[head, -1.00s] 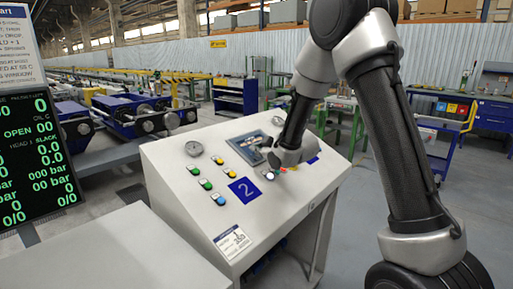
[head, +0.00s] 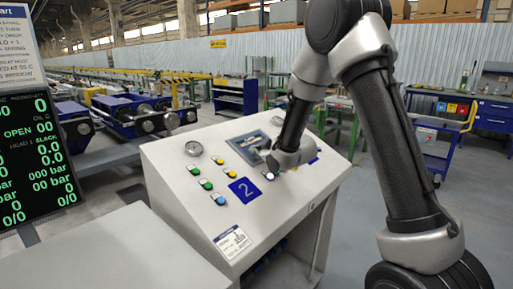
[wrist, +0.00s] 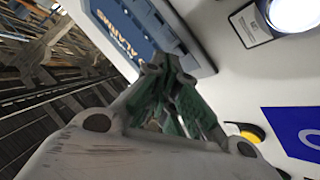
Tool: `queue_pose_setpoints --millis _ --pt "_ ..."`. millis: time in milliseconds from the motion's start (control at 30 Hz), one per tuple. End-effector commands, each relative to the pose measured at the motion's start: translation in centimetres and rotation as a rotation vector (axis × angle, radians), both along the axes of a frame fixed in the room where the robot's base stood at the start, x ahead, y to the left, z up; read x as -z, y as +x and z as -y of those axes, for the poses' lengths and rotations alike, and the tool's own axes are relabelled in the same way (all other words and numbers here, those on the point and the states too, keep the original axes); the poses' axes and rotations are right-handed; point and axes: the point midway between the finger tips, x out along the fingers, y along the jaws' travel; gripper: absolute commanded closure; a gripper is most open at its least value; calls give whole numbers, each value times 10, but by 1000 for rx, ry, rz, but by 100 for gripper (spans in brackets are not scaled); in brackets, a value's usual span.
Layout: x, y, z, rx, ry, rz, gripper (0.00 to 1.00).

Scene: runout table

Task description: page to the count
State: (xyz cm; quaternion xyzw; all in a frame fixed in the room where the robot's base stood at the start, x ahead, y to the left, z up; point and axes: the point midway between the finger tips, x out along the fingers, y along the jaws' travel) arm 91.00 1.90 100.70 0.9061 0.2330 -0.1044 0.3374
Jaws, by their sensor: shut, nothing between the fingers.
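The grey sloped control console (head: 165,165) stands in the middle of the head view. Its small blue-grey display (head: 246,141) is in the upper part of the sloped face. The wrist view shows the display (wrist: 135,35) with slanted pale lettering that I cannot read fully. My gripper (head: 271,166) is over the console just below and right of the display, partly hidden by its own body. In the wrist view my fingers (wrist: 172,75) are closed together, empty, their tips near the display's lower edge. I cannot tell whether they touch the panel.
Several coloured buttons (head: 205,184) sit left of a blue plate marked 2 (head: 244,190). A round gauge (head: 193,148) is at the console's upper left. A dark readout screen (head: 38,150) stands at far left. A yellow-and-black button (wrist: 247,131) lies close beside my fingers.

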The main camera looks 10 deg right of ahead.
Motion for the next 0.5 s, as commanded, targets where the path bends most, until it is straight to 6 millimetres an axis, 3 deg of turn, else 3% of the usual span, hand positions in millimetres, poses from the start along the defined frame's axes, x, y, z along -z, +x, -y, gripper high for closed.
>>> queue_pose_setpoints --millis 500 --pt "6 2 -2 -1 0 -1 100"
